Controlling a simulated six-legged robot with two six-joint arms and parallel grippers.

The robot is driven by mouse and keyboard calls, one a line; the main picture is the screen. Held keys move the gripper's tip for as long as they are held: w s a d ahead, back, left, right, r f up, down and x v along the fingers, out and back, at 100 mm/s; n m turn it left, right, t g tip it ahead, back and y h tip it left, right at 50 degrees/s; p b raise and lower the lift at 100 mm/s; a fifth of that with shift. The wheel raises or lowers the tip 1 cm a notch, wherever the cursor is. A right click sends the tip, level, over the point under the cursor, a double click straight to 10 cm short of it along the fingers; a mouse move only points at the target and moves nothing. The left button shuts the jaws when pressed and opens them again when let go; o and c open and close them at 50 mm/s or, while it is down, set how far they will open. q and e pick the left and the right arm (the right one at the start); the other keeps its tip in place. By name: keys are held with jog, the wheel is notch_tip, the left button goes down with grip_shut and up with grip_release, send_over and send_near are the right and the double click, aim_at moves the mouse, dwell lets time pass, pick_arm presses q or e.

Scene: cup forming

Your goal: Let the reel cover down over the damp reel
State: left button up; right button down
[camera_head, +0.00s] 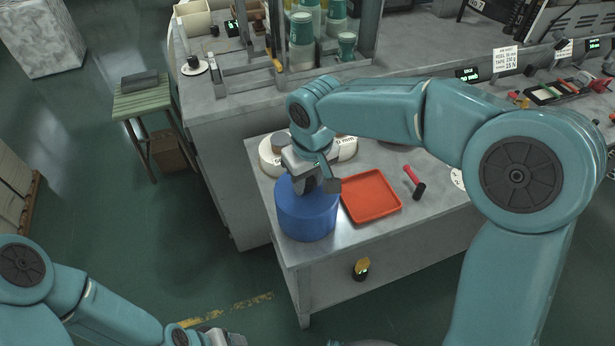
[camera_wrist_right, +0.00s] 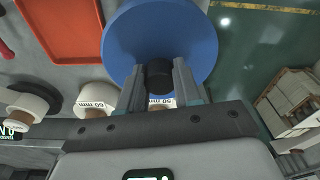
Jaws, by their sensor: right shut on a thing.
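The reel cover (camera_head: 307,215) is a blue drum with a black knob on top, upright at the near left corner of the grey bench. My right gripper (camera_head: 318,183) is above it, shut on the knob (camera_wrist_right: 158,77). The blue top (camera_wrist_right: 155,35) also fills the upper middle of the right wrist view. I cannot tell whether the cover's lower rim touches the bench. No damp reel shows under it; the cover hides whatever is inside. My left gripper (camera_head: 215,338) is partly in view at the bottom edge, away from the bench, its fingers unclear.
White reels (camera_head: 268,157) marked in mm stand just behind the cover. A red tray (camera_head: 371,196) lies close to its right, then a red-handled hammer (camera_head: 414,183). A yellow-topped item (camera_head: 361,268) is on the bench's front. Green floor lies open at left.

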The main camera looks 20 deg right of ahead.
jog(key=shift+f+b, duration=0.4)
jog(key=shift+f, duration=0.15)
dwell(0.4)
jog(key=shift+c, duration=1.1)
grip_release()
jog(key=shift+r, duration=0.1)
notch_tip(320, 180, up, 8)
jog(key=p, duration=0.6)
jog(key=shift+s, duration=0.15)
